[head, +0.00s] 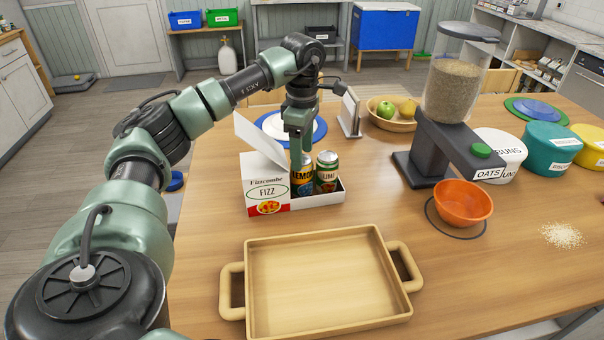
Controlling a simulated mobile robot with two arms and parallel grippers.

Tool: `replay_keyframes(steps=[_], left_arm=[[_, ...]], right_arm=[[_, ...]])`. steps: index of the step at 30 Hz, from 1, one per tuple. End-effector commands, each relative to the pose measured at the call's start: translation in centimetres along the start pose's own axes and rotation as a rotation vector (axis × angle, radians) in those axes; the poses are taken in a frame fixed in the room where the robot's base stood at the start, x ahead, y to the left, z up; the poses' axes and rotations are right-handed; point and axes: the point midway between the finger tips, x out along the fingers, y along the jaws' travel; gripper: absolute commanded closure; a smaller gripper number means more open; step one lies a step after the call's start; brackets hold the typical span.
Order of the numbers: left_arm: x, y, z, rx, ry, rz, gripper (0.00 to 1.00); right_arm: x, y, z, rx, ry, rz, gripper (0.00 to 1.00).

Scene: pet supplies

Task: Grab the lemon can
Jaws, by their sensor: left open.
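The carton's front hides the can's lower left side. My right gripper is not in view.
The carton's raised flap (262,142) stands close left of my gripper. A wooden tray (260,257) lies in front, with an orange bowl (463,203) and an oats dispenser (447,100) to the right. A small upright stand (350,112) is behind.

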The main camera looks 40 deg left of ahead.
Motion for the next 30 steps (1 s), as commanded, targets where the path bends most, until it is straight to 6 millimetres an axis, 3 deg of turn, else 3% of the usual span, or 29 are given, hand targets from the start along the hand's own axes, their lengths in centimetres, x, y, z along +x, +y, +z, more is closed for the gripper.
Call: replay_keyframes(steps=[9,18,25,30], left_arm=[[4.3,-0.1,0.0,-0.001,0.0,-0.002,0.37],[4.9,0.0,0.0,-0.001,-0.002,0.0,0.37],[4.9,0.0,0.0,-0.001,-0.002,0.0,1.0],[4.8,0.0,0.1,-0.001,-0.003,0.002,1.0]], right_arm=[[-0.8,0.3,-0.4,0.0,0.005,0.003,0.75],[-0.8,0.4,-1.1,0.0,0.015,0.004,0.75],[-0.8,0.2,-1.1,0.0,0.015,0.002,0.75],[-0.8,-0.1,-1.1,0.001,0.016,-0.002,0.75]])
